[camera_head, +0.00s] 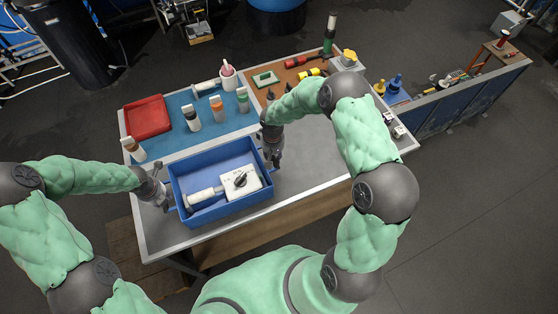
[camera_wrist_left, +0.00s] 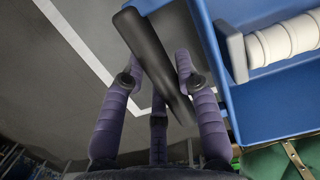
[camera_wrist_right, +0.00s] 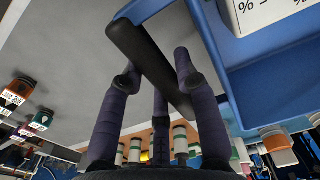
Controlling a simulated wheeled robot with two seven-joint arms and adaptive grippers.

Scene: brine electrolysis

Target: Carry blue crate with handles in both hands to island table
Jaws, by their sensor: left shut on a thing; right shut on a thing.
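The blue crate (camera_head: 212,209) is over the near part of the table (camera_head: 315,165), with a white cylindrical part (camera_head: 203,197) and a white box with a black knob (camera_head: 240,183) inside. My left gripper (camera_head: 160,197) is at its left side. In the left wrist view the left gripper (camera_wrist_left: 158,85) is shut on the crate's black handle (camera_wrist_left: 150,55). My right gripper (camera_head: 273,160) is at its right side. In the right wrist view the right gripper (camera_wrist_right: 155,80) is shut on the other black handle (camera_wrist_right: 145,55). Whether the crate touches the tabletop, I cannot tell.
Tools lie on a brown mat (camera_head: 285,80) at the back. A blue-sided bench (camera_head: 455,105) stands at far right.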

